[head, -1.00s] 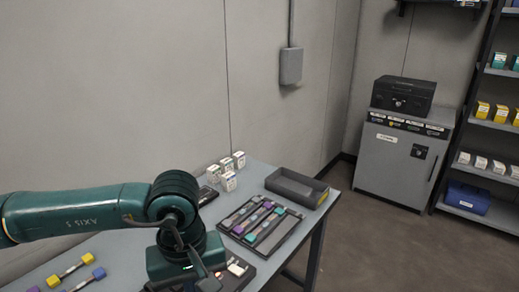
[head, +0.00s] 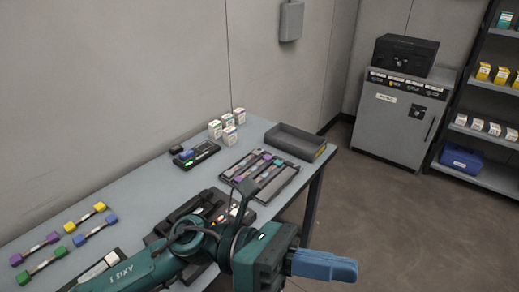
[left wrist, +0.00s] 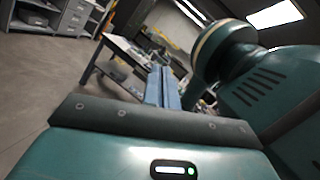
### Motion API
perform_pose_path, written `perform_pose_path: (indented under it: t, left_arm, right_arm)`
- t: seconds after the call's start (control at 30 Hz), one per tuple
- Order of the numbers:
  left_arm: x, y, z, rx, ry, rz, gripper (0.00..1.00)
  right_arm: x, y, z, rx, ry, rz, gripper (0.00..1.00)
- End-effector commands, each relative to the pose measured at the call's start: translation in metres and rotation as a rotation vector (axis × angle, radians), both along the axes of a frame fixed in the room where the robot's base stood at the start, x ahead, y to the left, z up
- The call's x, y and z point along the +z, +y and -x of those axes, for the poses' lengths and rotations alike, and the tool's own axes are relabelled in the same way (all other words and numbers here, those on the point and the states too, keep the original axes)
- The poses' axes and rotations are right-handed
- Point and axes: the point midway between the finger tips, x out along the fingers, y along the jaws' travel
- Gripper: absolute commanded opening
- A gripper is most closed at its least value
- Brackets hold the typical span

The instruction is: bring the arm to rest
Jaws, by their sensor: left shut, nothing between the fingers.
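My left arm reaches in from the bottom of the head view, and its left gripper (head: 348,269) points to the right. The blue fingers are shut with nothing between them. They are over the floor, beyond the front edge of the work table (head: 140,185), and touch nothing that I can see. In the left wrist view the same blue fingers (left wrist: 164,88) lie close together, with the table and the floor behind them. My right gripper is not in view.
A tray of coloured-ended pieces (head: 292,183), a grey bin (head: 297,142) and small white boxes (head: 228,134) stand on the table. A black device (head: 195,153) is nearby. Loose pieces (head: 97,228) lie at left. A grey cabinet (head: 395,130) stands beyond open floor.

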Motion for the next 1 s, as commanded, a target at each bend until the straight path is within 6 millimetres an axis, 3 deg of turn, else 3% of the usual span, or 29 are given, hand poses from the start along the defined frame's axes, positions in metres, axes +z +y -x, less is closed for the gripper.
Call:
perform_pose_path:
  t: [0.1, 0.2, 0.27, 0.37, 0.4, 0.53, 0.6, 0.7, 0.8, 0.9, 0.93, 1.0]
  left_arm:
    - [0.012, 0.012, -0.041, 0.161, 0.48, 0.16, 0.0]
    - [-0.002, 0.036, -0.083, 0.286, 0.892, 0.288, 0.0]
    - [-0.024, 0.056, -0.105, 0.358, 1.139, 0.366, 0.0]
    - [-0.078, 0.095, -0.13, 0.476, 1.554, 0.504, 0.0]
    - [-0.105, 0.111, -0.134, 0.52, 1.714, 0.561, 0.0]
    - [-0.19, 0.159, -0.123, 0.651, 2.164, 0.745, 0.0]
    - [-0.231, 0.181, -0.105, 0.712, 2.365, 0.841, 0.0]
    - [-0.277, 0.204, -0.075, 0.783, 2.584, 0.961, 0.0]
    - [-0.306, 0.218, -0.05, 0.831, 2.729, 1.052, 0.0]
    - [-0.32, 0.226, -0.034, 0.86, 2.806, 1.105, 0.0]
    - [-0.322, 0.227, -0.032, -0.858, -2.802, -1.107, 0.0]
    - [-0.325, 0.228, -0.029, -0.852, -2.784, -1.104, 0.0]
  right_arm:
    - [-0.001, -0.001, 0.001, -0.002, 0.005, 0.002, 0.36]
    - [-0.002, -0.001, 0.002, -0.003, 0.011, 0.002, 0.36]
    - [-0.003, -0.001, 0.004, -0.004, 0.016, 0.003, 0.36]
    - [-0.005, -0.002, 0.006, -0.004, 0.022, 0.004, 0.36]
    - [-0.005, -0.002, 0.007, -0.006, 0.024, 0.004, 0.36]
    - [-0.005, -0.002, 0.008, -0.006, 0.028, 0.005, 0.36]
    - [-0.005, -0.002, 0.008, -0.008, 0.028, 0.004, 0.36]
    - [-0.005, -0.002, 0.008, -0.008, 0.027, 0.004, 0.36]
    - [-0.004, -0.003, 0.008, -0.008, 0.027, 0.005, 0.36]
    - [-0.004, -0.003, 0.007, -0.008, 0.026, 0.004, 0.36]
    - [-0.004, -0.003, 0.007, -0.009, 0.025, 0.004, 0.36]
    - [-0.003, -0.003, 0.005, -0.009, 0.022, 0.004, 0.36]
